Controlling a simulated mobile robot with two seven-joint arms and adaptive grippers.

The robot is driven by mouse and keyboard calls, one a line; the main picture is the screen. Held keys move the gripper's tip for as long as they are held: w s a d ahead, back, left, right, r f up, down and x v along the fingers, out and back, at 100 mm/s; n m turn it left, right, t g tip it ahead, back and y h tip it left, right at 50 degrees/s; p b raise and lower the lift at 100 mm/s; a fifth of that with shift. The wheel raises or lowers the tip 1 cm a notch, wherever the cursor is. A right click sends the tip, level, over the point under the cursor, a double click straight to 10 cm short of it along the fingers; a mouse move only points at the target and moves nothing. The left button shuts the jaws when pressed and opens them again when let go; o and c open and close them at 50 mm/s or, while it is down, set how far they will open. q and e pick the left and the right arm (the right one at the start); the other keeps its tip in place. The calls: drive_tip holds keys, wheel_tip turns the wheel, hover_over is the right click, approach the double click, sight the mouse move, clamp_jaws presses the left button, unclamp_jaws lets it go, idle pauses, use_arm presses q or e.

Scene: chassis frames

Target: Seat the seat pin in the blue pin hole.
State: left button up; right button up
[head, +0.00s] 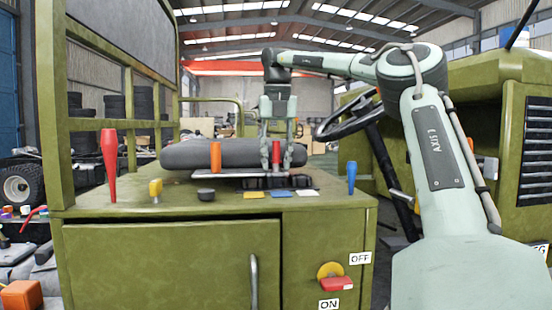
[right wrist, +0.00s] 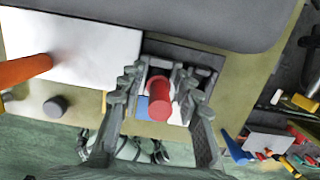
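A red pin (head: 276,153), which I take to be the seat pin, is upright between the fingers of my right gripper (head: 277,158). In the right wrist view the fingertips (right wrist: 161,82) close on both sides of the red pin (right wrist: 160,100). The pin is over the black hole block (head: 262,183) on the olive cabinet top. A blue plate (head: 281,194) lies in front of the block, between a yellow plate (head: 254,195) and a white plate (head: 307,193). The holes and the pin's lower end are hard to make out. My left gripper is not in view.
An orange cylinder (head: 215,155) stands on a pale plate left of the block. A grey cushion (head: 185,153) lies behind. A black knob (head: 206,194), yellow knob (head: 155,189), tall red handle (head: 109,160) and blue handle (head: 351,176) stand on the top.

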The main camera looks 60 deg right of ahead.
wheel_tip(320, 180, up, 12)
drive_tip(key=s+a, duration=0.1)
drive_tip(key=shift+a, duration=0.25)
idle(0.5)
